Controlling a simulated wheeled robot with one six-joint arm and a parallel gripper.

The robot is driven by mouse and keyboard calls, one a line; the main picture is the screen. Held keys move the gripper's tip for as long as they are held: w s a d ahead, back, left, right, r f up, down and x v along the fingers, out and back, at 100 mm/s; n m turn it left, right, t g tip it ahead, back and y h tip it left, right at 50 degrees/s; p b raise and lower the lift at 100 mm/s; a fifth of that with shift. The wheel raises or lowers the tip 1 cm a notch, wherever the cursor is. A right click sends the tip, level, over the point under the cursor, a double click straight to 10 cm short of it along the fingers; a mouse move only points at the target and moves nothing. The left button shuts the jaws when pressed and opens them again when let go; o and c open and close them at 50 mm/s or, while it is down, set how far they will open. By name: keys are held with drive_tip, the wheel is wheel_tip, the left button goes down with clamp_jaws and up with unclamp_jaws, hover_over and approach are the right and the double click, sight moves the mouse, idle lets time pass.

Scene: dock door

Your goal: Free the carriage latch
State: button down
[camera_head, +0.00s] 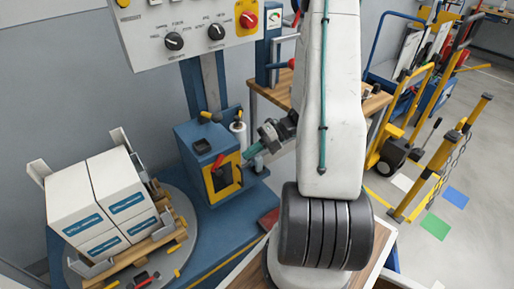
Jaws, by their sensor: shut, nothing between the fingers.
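The carriage (192,153) is a blue box low on the blue mast, with a yellow-framed dark opening (223,181) on its front. A red lever (218,162), which looks like the latch, slants across the upper left of that frame. A small yellow-and-black handle (209,117) and a black knob sit on top of the box. My gripper (250,152) comes in from the right with its teal fingers together and empty. Its tips are just right of the yellow frame, apart from the red lever in the picture; the depth gap is unclear.
White cartons (101,200) stand on a wooden pallet on the round turntable (193,262) at left. A control panel (190,30) with knobs and a red button hangs above. A wooden bench (268,95) and yellow hand trucks are at right.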

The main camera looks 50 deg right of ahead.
drive_tip(key=x, duration=0.8)
drive_tip(key=shift+a+f+t+y, duration=0.15)
drive_tip(key=shift+a+t+y, duration=0.15)
drive_tip(key=shift+y, duration=0.6)
drive_tip(key=shift+w+a+m+t+y, duration=0.15)
drive_tip(key=shift+a+m+t+y, duration=0.3)
drive_tip(key=shift+y, duration=0.75)
drive_tip(key=shift+a, duration=0.4)
idle(0.4)
drive_tip(key=v, duration=0.8)
drive_tip(key=shift+d, duration=0.25)
